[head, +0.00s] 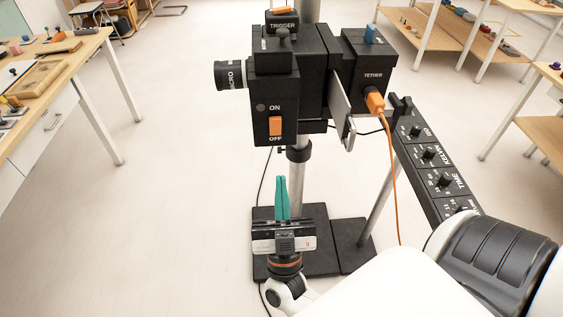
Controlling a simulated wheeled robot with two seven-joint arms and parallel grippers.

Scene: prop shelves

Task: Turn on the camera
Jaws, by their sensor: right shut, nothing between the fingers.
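The black camera (310,62) is mounted on a grey pole in the upper middle of the head view. Its near face carries an orange ON/OFF switch (275,126) between the words ON and OFF. Which way the switch is tipped is hard to tell. A small round lamp beside ON looks dark. My right gripper (282,180) is below the switch, with its teal fingers pointing up and pressed together. It is shut and empty, clearly apart from the camera. My left gripper is not in view.
An orange cable (391,170) hangs from the TETHER box (368,60). A black knob panel (437,165) slants at the right. A black base plate (337,258) stands below. Tables with props stand at left (88,55) and right; the floor at left is clear.

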